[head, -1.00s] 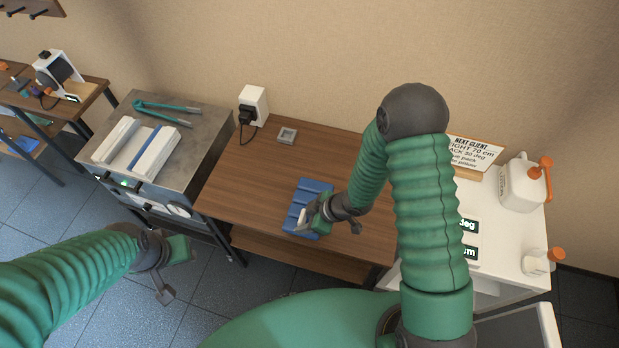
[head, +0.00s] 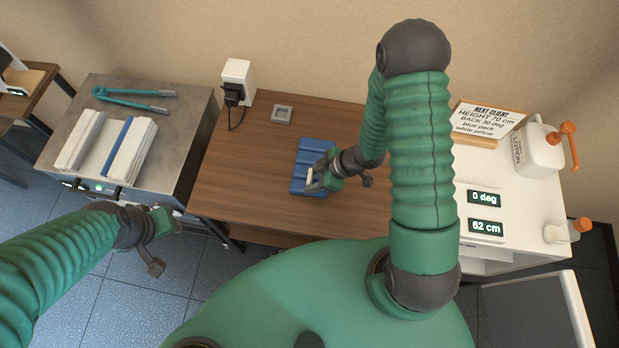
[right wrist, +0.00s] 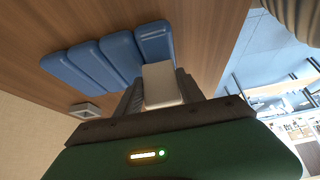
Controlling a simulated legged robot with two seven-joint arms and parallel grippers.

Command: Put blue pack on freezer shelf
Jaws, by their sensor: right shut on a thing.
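The blue pack (head: 309,158), ribbed in several segments, is at the wooden table in the head view. My right gripper (head: 313,181) is shut on its near right part. In the right wrist view the pack (right wrist: 96,62) extends up and left from the jaws (right wrist: 160,92), with a pale block-like piece between the fingers. I cannot tell whether the pack touches the table. My left gripper (head: 160,245) is empty, its fingers apart, in front of the steel cabinet. I cannot make out the freezer shelf for certain.
The wooden table (head: 240,180) is mostly clear, with a small grey square dish (head: 282,114). A white counter (head: 525,205) with a sign (head: 487,122) and lotion bottle (head: 538,152) stands at right.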

